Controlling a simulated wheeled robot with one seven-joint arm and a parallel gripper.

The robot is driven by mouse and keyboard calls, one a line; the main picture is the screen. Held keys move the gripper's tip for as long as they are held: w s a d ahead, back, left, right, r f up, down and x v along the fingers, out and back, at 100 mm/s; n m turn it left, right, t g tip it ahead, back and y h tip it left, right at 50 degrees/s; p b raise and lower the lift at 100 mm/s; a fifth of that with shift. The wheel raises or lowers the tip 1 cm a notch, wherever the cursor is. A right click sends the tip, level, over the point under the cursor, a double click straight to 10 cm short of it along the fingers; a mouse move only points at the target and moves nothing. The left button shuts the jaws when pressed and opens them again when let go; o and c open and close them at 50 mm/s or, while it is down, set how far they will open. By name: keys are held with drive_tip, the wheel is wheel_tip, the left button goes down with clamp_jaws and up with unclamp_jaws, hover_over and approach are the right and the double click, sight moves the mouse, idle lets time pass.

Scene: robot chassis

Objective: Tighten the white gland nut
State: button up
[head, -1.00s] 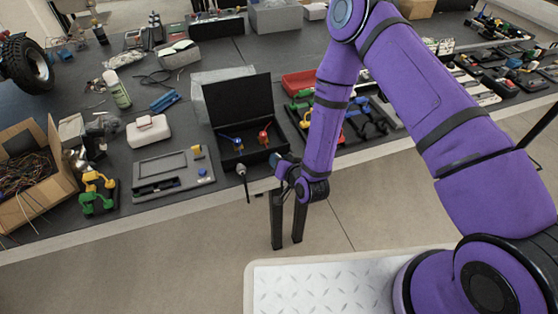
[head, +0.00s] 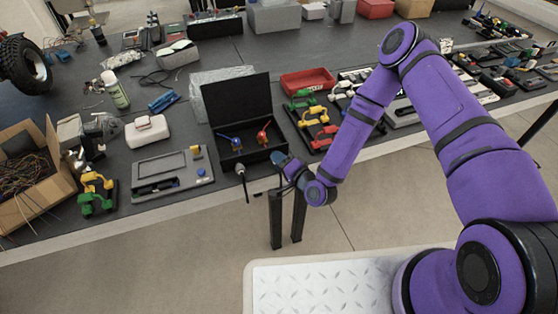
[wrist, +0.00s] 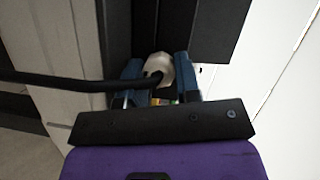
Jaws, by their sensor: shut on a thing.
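The white gland nut (wrist: 159,68) sits between the two blue fingers of my gripper (wrist: 160,75) in the wrist view. A black cable comes out of it and runs left. My gripper is shut on the nut. In the head view my gripper (head: 280,159) is at the right end of the front of the open black box (head: 238,105). The nut between the fingers cannot be made out there. A grey fitting (head: 240,169) with a hanging black cable shows on the box front, left of my gripper.
Blue and red handled parts stand inside the box. A grey tray-like panel (head: 172,172) lies to its left. Green, yellow and red clamps (head: 310,115) and a red bin (head: 307,82) lie to its right. Black table legs (head: 277,220) stand below the gripper.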

drive_tip(key=shift+m, duration=0.3)
drive_tip(key=o, duration=0.9)
drive_tip(key=shift+f, duration=0.1)
